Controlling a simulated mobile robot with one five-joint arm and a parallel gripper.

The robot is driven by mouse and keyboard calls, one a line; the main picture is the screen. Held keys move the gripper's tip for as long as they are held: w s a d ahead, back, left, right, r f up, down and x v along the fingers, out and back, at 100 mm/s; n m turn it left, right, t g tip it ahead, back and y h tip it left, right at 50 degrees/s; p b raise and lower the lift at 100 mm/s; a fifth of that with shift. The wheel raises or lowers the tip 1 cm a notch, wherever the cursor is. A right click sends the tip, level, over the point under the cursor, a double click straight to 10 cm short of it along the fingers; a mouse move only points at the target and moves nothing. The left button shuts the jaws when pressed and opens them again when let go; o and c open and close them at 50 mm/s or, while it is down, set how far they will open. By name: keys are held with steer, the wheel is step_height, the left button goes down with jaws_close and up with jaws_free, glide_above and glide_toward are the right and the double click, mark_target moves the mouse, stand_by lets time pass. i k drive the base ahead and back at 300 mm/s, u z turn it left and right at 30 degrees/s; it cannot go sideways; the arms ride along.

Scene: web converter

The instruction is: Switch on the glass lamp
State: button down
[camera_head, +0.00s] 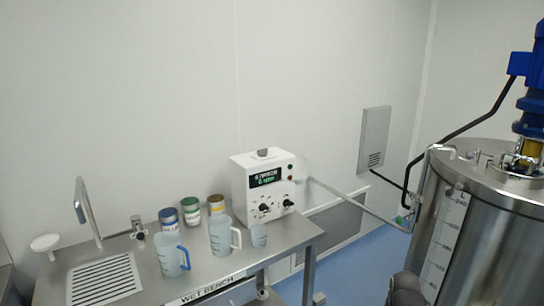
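I cannot pick out a glass lamp for certain. A white control box (265,190) stands on the right end of the steel bench, with a lit green display (266,179), dark knobs and small coloured buttons at its right edge. At the right, a large steel tank (490,240) has small fittings (485,157) and a blue motor unit (536,75) on its lid; the fittings are too small to tell apart. A dark rounded part at the bottom edge, left of the tank, may be mine. My gripper's fingers do not show.
A grey wall cabinet (373,138) hangs behind. A metal pipe crosses between box and tank. Blue floor (352,272) is open between bench and tank.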

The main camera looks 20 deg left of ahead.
mark_target(263, 152)
steer(key=u, duration=0.1)
steer(key=i, duration=1.15)
steer(key=u, duration=5.5)
steer(key=i, duration=0.1)
steer(key=z, duration=2.3)
steer(key=k, duration=1)
steer(key=z, duration=0.1)
steer(key=i, duration=0.9)
steer(key=u, duration=0.1)
